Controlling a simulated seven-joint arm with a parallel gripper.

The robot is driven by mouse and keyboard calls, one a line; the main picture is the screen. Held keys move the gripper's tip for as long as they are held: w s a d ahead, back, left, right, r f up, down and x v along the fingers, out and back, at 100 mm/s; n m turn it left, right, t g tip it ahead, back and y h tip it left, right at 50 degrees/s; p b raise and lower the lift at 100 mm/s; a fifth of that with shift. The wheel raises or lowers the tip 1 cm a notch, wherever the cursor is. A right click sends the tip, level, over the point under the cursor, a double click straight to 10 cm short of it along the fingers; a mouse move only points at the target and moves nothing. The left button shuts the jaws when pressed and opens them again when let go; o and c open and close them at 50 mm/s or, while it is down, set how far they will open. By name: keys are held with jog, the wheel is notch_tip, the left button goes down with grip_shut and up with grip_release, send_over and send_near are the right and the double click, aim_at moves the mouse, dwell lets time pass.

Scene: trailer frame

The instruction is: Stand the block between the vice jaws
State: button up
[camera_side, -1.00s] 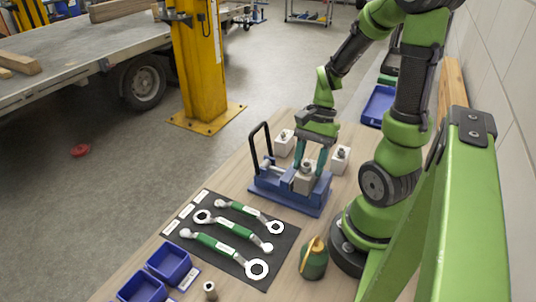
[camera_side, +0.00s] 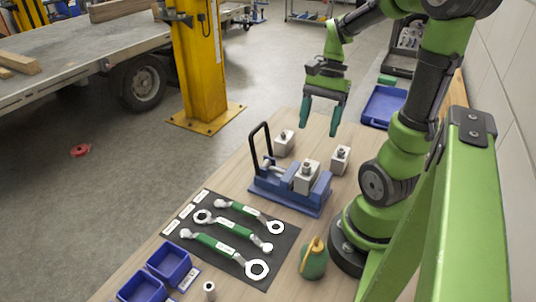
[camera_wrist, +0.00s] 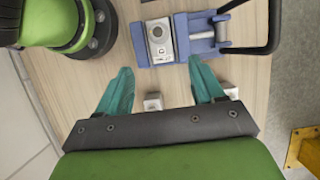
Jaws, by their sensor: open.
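The blue vice (camera_side: 290,193), with a black bar handle, stands on the wooden bench. A grey-white block (camera_side: 306,177) with a metal fitting on top stands upright between its jaws. In the wrist view the block (camera_wrist: 159,41) sits in the vice (camera_wrist: 200,32); whether both jaws touch it I cannot tell. My gripper (camera_side: 321,118) is open and empty, above and behind the vice, clear of the block. Its teal fingers (camera_wrist: 163,84) also show in the wrist view, spread apart.
Two similar blocks stand on the bench, one behind the vice (camera_side: 284,143) and one to its right (camera_side: 340,159). Wrenches lie on a black mat (camera_side: 229,246) in front. A blue tray (camera_side: 383,106) is at the back.

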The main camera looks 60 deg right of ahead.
jog(key=w+a+r+n+t+h, duration=0.1)
jog(key=w+a+r+n+t, duration=0.1)
jog(key=a+n, duration=0.5)
jog(key=w+a+r+n+t+h, duration=0.1)
jog(key=w+a+r+n+t, duration=0.2)
jog(key=a+n, duration=0.4)
jog(key=shift+w+a+r+t, duration=0.2)
jog(key=shift+a+r+t, duration=0.45)
jog(key=shift+a+t, duration=0.4)
